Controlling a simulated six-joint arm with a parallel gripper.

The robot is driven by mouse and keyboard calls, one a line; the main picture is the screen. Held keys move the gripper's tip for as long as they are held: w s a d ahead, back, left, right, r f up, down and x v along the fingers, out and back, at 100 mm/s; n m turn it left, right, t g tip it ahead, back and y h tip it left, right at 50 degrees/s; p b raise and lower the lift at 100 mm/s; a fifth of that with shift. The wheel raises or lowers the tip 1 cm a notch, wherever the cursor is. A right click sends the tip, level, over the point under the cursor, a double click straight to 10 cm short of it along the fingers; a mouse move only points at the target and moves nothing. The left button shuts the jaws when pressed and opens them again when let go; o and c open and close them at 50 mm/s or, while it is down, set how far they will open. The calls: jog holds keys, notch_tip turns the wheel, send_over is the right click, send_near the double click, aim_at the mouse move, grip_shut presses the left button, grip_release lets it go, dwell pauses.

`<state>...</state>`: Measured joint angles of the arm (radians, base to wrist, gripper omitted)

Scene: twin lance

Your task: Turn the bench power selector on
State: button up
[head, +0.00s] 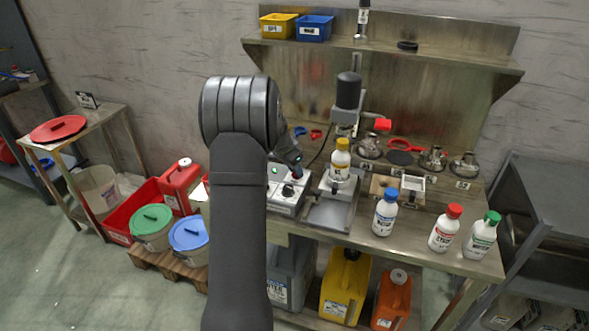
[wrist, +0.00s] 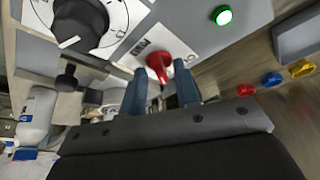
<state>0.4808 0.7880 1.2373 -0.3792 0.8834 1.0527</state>
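A black dial (wrist: 80,24) with a white pointer is on the same box. In the head view my gripper (head: 296,174) is low over the box, partly hidden by my arm.
Blue-, red- and green-capped bottles (head: 385,213) (head: 445,228) (head: 482,236) line the bench front. A shelf (head: 390,50) overhangs the back.

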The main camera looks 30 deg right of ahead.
jog(key=v, duration=1.7)
jog(key=shift+a, duration=0.2)
jog(key=shift+s+r, duration=0.1)
jog(key=x, duration=1.7)
jog(key=shift+d, duration=0.25)
